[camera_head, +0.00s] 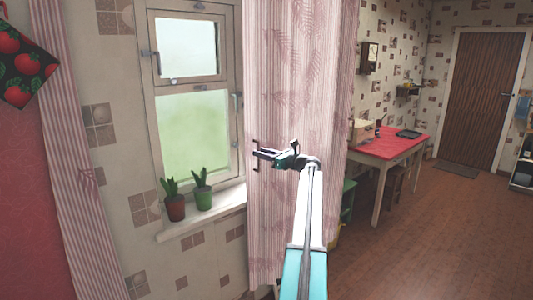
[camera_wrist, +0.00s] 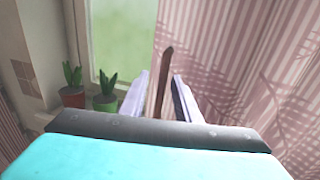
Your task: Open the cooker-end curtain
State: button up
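A pink striped curtain (camera_head: 290,80) with a leaf pattern hangs at the right side of the window (camera_head: 192,130), and it fills the right of the wrist view (camera_wrist: 245,50). A thin brown upright handle (camera_head: 256,148) is at its left edge. My gripper (camera_head: 262,154) is at this handle. In the wrist view the handle (camera_wrist: 164,75) stands between the two fingers of my gripper (camera_wrist: 158,95), with gaps showing on both sides. A second striped curtain (camera_head: 75,150) hangs left of the window. No cooker is clearly visible, so I cannot tell which end is which.
A red-topped table (camera_head: 390,145) stands beyond the curtain on the right. The wooden floor (camera_head: 440,235) at the right is clear. A brown door (camera_head: 488,95) is at the back.

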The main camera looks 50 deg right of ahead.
jog(key=s+b, duration=0.2)
jog(key=s, duration=1.1)
jog(key=shift+s+a+b, duration=0.25)
jog(key=shift+s+b, duration=0.1)
jog(key=shift+s, duration=0.05)
